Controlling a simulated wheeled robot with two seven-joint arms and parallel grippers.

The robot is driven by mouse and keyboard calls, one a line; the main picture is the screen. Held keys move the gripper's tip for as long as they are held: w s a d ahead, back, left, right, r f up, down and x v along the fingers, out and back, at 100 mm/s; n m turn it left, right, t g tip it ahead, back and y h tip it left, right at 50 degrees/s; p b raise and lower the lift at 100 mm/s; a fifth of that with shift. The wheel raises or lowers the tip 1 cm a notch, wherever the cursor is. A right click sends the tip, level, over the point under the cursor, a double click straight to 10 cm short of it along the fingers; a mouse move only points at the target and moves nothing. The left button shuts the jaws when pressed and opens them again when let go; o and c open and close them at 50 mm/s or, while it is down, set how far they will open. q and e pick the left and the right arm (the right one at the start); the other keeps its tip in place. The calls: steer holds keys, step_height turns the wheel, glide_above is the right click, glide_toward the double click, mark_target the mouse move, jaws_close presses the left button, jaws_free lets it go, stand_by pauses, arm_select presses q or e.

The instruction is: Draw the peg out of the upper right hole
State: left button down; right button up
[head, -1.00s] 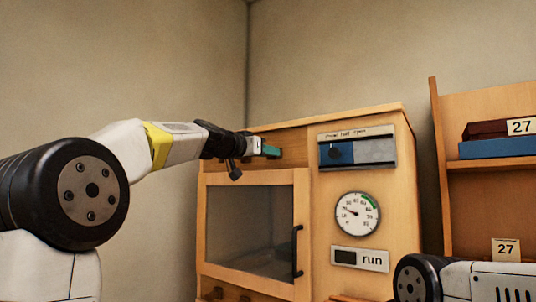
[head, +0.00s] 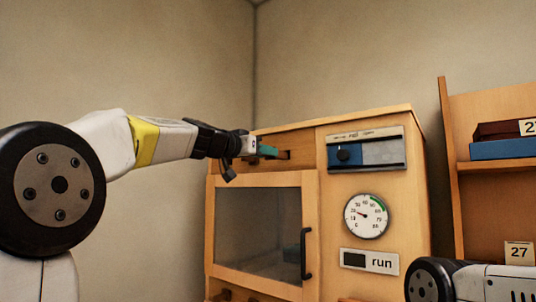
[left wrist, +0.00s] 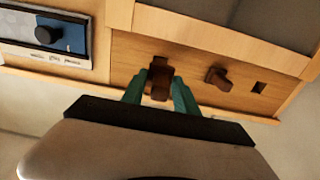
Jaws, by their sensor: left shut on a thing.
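My left gripper (head: 268,151), with green fingertips, is at the upper panel of the wooden cabinet (head: 300,132), above its glass door. It is shut on a dark brown peg (head: 285,155), the one nearer the control plate. In the left wrist view, which shows the panel upside down, the same peg (left wrist: 160,82) stands between the green fingers (left wrist: 159,90). How much of it is still inside the hole cannot be told. A second brown peg (left wrist: 217,78) sits beside it, and an empty square hole (left wrist: 259,87) lies farther along. My right gripper is out of view.
A blue and grey control plate with a black knob (head: 343,155) is right of the panel. A shelf (head: 500,166) with boxes stands at right.

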arm_select(q)
steer(key=shift+v, duration=1.45)
